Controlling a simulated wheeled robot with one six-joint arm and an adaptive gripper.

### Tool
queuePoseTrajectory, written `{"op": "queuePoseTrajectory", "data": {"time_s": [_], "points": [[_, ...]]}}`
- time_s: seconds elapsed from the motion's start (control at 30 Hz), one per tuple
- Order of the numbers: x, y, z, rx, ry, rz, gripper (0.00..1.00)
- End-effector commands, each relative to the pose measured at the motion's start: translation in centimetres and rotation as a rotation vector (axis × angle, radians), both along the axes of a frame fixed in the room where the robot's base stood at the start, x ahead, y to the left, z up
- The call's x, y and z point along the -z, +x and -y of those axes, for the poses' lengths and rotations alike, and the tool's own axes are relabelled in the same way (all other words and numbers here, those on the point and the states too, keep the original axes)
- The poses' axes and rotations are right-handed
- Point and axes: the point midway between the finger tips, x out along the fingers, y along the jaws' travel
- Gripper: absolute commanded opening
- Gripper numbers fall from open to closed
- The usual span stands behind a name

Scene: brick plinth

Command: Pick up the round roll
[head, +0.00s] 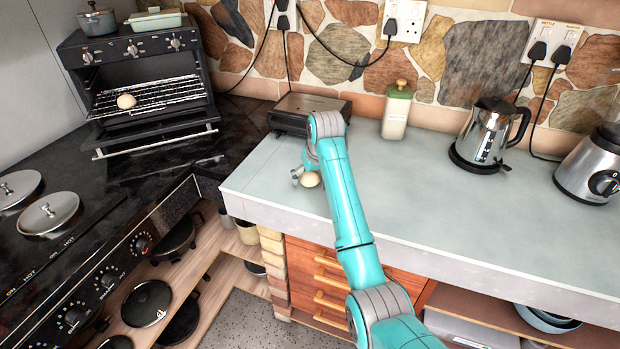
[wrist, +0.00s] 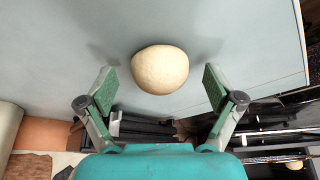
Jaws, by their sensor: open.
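The round roll (head: 311,179) is pale and sits on the grey-blue counter (head: 480,220), partly behind my arm in the head view. In the wrist view the roll (wrist: 160,69) lies ahead of my gripper, centred between the fingers and slightly beyond their tips. My gripper (wrist: 158,90) is open and empty, with green pads on both fingers. In the head view my gripper (head: 299,176) is mostly hidden by my arm, close beside the roll. A second pale roll (head: 126,101) rests on the rack of the open oven at the left.
A toaster (head: 312,112) stands at the back of the counter, close behind my gripper. A green-lidded bottle (head: 397,110), a kettle (head: 490,135) and a blender (head: 592,170) stand further right. The counter front is clear.

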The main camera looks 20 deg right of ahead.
Motion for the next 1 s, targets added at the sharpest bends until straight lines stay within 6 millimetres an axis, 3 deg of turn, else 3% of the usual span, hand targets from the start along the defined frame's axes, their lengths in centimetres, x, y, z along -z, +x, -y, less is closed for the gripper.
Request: {"op": "queuePoseTrajectory", "data": {"time_s": [0.3, 0.5, 0.83, 1.0], "points": [[0.5, 0.2, 0.0, 0.000, 0.000, 0.000, 0.91], [0.5, 0.2, 0.0, 0.000, 0.000, 0.000, 0.44], [0.4, 0.2, 0.0, 0.000, 0.000, 0.000, 0.44], [-1.1, 0.3, 0.0, 0.000, -0.001, 0.002, 0.44]]}}
